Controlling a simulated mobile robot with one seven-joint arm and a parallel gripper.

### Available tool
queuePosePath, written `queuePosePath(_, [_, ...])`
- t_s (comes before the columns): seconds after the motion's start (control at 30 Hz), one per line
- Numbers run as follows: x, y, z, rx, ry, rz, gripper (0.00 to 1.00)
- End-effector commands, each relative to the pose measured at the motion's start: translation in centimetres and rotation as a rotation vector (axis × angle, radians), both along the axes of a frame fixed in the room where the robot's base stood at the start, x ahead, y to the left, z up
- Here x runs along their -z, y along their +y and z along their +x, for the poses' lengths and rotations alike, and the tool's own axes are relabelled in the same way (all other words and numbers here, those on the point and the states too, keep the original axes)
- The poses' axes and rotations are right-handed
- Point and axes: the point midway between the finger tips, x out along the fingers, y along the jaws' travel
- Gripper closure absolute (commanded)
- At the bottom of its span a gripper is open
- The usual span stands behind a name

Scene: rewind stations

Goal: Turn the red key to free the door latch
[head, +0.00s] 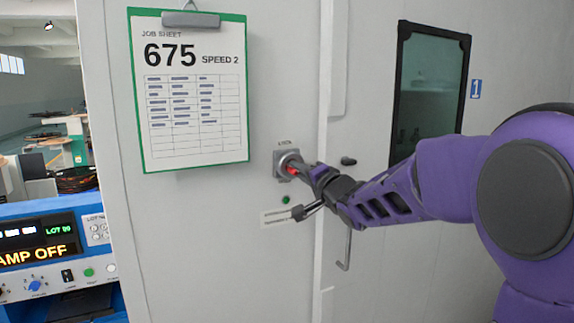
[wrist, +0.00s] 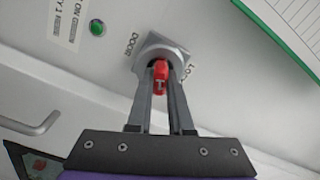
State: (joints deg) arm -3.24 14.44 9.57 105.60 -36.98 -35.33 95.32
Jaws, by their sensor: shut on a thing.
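The red key (head: 291,165) sits in a grey lock plate (head: 281,157) on the pale wall panel, left of the door's edge. In the wrist view the red key (wrist: 160,70) stands between the two finger ends, in front of the lock plate (wrist: 152,47). My gripper (wrist: 161,72) is shut on the key. In the head view my gripper (head: 303,172) reaches the key from the right and hides part of it. The door (head: 377,200) with a dark window stands right of the lock. I cannot see the latch.
A green lamp (head: 286,200) and a label (head: 277,217) are below the lock. A job sheet clipboard (head: 190,160) hangs at upper left. A door handle (head: 347,250) is below my gripper. A blue control panel (head: 50,250) stands at far left.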

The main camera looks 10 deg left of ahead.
Motion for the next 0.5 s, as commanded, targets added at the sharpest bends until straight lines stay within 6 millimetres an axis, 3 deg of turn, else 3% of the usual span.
queuePosePath(0.27, [0.18,0.06,-0.02,-0.001,0.009,0.008,1.0])
queuePosePath(0.5, [0.11,0.0,-0.01,0.0,0.165,0.24,1.0])
